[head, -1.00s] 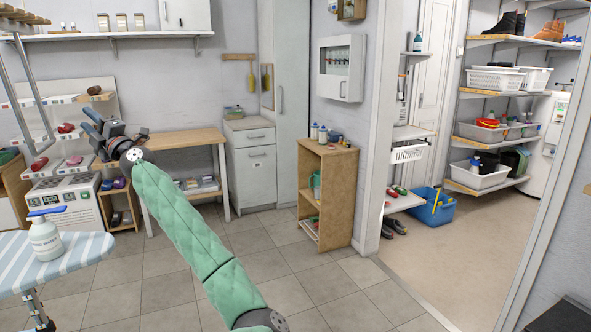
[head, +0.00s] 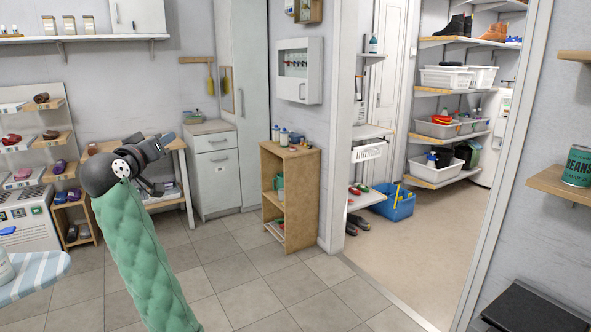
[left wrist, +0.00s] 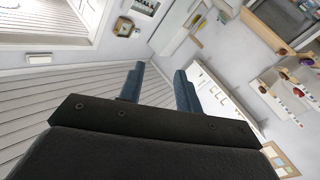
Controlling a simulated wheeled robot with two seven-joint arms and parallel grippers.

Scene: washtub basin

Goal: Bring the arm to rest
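My left arm, in a green quilted sleeve, rises from the bottom of the head view, with its dark left gripper (head: 170,163) up in the air, pointing right. Behind it are a wooden table and the white cabinet. In the left wrist view the two blue-grey fingers (left wrist: 159,72) stand apart with nothing between them. The gripper is open and empty. My right arm and right gripper are not in view.
A striped ironing board (head: 38,274) is at the lower left. A wooden shelf unit (head: 298,196) stands ahead by the doorway. The tiled floor (head: 235,272) between is clear.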

